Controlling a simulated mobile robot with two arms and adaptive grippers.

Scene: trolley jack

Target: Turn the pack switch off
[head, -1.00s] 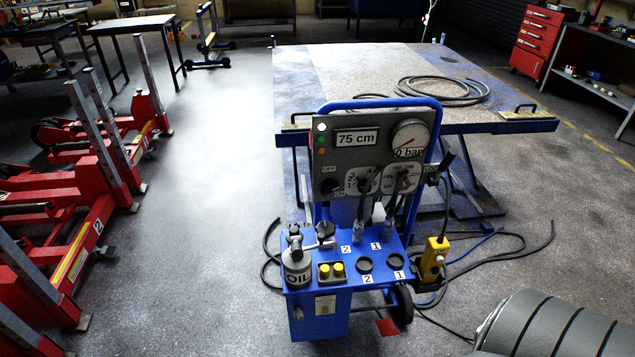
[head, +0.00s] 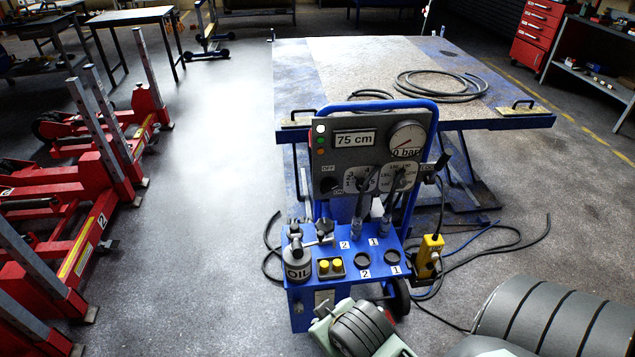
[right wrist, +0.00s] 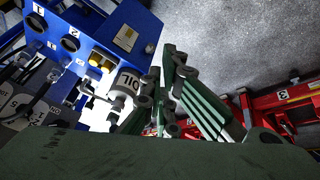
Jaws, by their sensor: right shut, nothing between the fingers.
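The pack switch (head: 329,184) is a small dark knob at the left of the grey panel (head: 345,122), between an OFF label above and an ON label below. Which way it points is too small to tell. The panel stands on a blue wheeled power pack (head: 305,312). My right arm's wrist comes in at the bottom of the head view, in front of the pack. In the right wrist view my right gripper (right wrist: 172,80) has its green fingers shut and empty, apart from the pack. I cannot make out the switch there. My left gripper is not in view.
An OIL container (head: 298,268), yellow buttons (head: 331,267) and upright levers stand on the pack. A yellow pendant (head: 430,250) hangs at its right, with cables on the floor. A lift table (head: 330,70) stands behind. Red jacks (head: 95,235) line the left; the floor between is clear.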

